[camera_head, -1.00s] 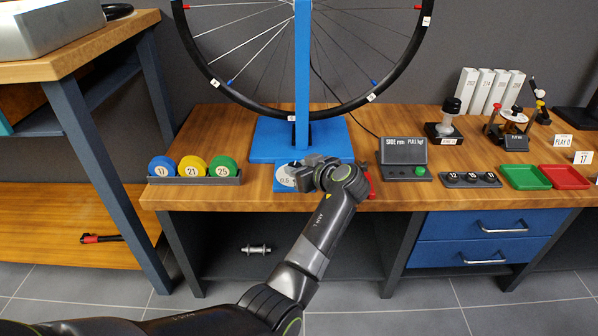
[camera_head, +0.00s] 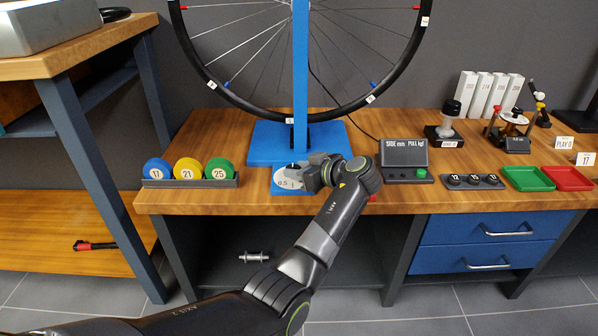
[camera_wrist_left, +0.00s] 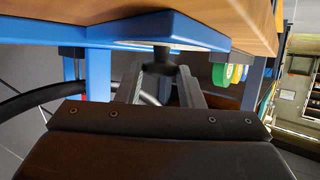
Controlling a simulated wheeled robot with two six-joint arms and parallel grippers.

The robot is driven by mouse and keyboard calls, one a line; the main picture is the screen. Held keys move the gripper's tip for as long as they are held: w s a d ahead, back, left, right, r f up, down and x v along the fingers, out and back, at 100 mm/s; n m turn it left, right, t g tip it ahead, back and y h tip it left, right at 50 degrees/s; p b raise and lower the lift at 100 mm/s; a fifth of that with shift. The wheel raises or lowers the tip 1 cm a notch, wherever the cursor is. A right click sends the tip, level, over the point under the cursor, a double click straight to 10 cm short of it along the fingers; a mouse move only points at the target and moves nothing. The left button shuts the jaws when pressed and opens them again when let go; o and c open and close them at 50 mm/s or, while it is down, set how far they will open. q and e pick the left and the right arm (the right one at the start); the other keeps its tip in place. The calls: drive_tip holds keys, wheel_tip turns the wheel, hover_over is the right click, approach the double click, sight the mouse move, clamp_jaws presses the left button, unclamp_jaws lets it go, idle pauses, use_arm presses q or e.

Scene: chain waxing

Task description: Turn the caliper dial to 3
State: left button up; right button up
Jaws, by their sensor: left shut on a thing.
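The caliper dial (camera_head: 286,177) is a white disc marked 0.5 on a small blue plate (camera_head: 279,190) at the front edge of the bench. My left gripper (camera_head: 303,175) is at the dial's right side and covers part of it. In the left wrist view its two fingers (camera_wrist_left: 163,78) are shut on a dark knob (camera_wrist_left: 164,56) below a white disc edge. The rest of the dial's scale is hidden or too small to read. My right gripper is not in view.
The blue truing stand (camera_head: 300,100) holds a spoked wheel (camera_head: 288,121) behind the dial. A rack of colored discs (camera_head: 190,181) stands to the left. A grey readout box (camera_head: 404,158) with a green button and a socket strip (camera_head: 473,182) stand to the right.

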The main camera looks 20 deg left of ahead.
use_arm(q)
drive_tip(key=shift+f, duration=0.15)
drive_tip(key=o, duration=0.9)
drive_tip(key=shift+o, duration=0.2)
